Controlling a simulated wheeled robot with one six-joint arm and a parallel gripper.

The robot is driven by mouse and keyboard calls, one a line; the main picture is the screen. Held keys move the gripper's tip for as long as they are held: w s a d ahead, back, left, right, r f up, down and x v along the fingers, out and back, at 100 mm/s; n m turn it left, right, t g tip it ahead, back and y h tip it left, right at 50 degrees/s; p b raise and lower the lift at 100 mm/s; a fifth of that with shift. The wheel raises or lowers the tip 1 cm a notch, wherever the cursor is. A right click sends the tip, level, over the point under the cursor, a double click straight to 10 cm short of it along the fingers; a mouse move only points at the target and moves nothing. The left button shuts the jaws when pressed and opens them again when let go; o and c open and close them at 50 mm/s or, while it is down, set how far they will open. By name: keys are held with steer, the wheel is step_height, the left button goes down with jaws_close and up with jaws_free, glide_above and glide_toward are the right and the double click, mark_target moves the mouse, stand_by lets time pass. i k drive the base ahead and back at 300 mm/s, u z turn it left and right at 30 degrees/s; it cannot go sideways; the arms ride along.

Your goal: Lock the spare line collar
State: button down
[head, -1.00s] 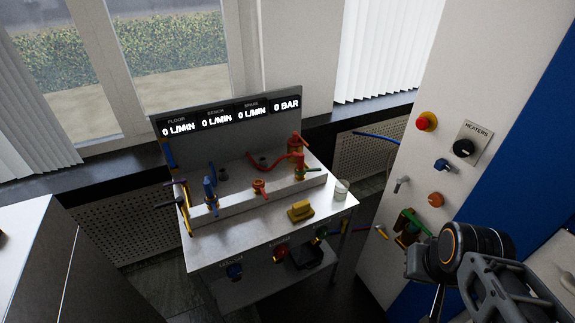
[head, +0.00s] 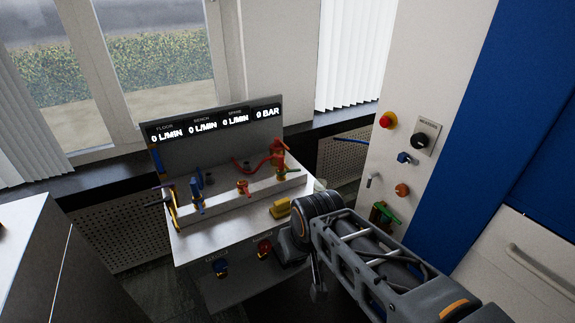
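A small white bench (head: 235,226) carries a panel with readouts marked floor, bench, spare and bar. The spare readout (head: 236,119) shows 0 L/MIN, and the bar readout shows 0. On the raised step are a blue fitting (head: 197,192), an orange fitting (head: 243,187) and a red fitting with a red hose (head: 278,152). I cannot tell which part is the spare line collar, or whether it is locked. My gripper (head: 317,288) seems to hang below the dark wrist joint, right of the bench. Its fingers are too unclear to read, and nothing shows held in it.
A yellow block (head: 281,208) lies on the bench top, close to my wrist. Blue (head: 220,267) and red (head: 264,248) knobs sit on the bench front. A cabinet with a red button (head: 387,120) and heaters knob stands right. A white cabinet (head: 28,245) stands left.

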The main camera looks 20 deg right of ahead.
mark_target(296, 170)
steer(key=i, duration=1.5)
steer(key=u, duration=0.4)
